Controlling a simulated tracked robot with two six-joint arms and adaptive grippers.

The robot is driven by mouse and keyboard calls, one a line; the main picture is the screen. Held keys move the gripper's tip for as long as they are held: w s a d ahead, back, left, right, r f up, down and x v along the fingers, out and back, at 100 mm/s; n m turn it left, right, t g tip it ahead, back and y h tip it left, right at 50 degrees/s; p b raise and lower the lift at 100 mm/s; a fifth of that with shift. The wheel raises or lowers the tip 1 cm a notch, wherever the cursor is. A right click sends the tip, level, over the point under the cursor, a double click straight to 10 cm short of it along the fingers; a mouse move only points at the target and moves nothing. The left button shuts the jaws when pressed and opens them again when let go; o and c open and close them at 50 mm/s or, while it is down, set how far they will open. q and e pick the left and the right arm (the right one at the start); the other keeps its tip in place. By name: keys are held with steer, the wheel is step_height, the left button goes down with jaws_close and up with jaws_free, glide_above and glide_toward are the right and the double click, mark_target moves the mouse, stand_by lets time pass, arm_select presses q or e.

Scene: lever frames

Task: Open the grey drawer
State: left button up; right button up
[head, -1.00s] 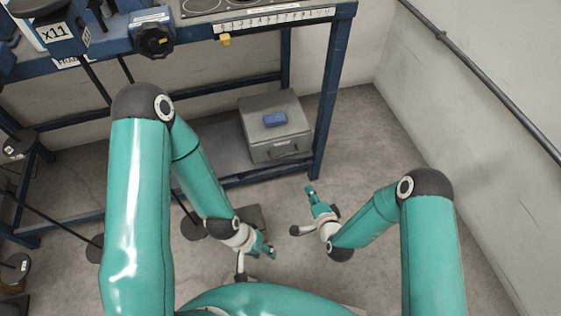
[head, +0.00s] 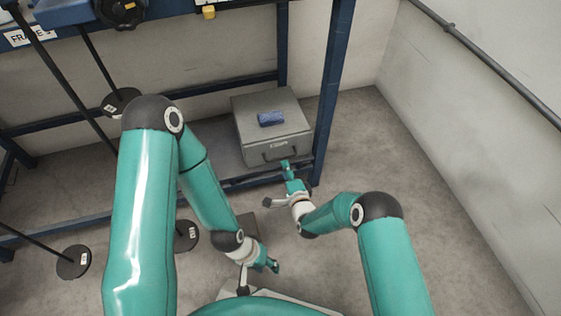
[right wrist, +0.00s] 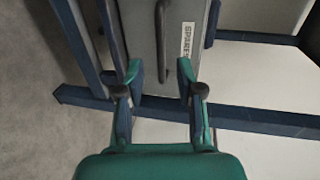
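The grey drawer (head: 256,155) is the front of a grey box unit on the low shelf of the blue frame. It looks shut. Its dark bar handle (right wrist: 161,45) runs lengthwise in the right wrist view, beside a label reading "SPARES". My right gripper (head: 286,166) is just in front of the drawer front. In the right wrist view its two fingers (right wrist: 159,75) are spread apart with nothing between them, and the handle is ahead of the gap. My left gripper (head: 271,266) is low and away from the drawer; its finger opening is too small to judge.
A blue block (head: 271,119) lies on top of the grey unit. A blue frame post (head: 332,95) stands close to the unit's right, with a rail below the drawer front. Dark discs on rods (head: 73,262) stand at the left. The floor (head: 430,220) at the right is clear.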

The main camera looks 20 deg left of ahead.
mark_target(281, 157)
steer(key=shift+b+x, duration=1.35)
steer(key=shift+x, duration=2.05)
jaws_close()
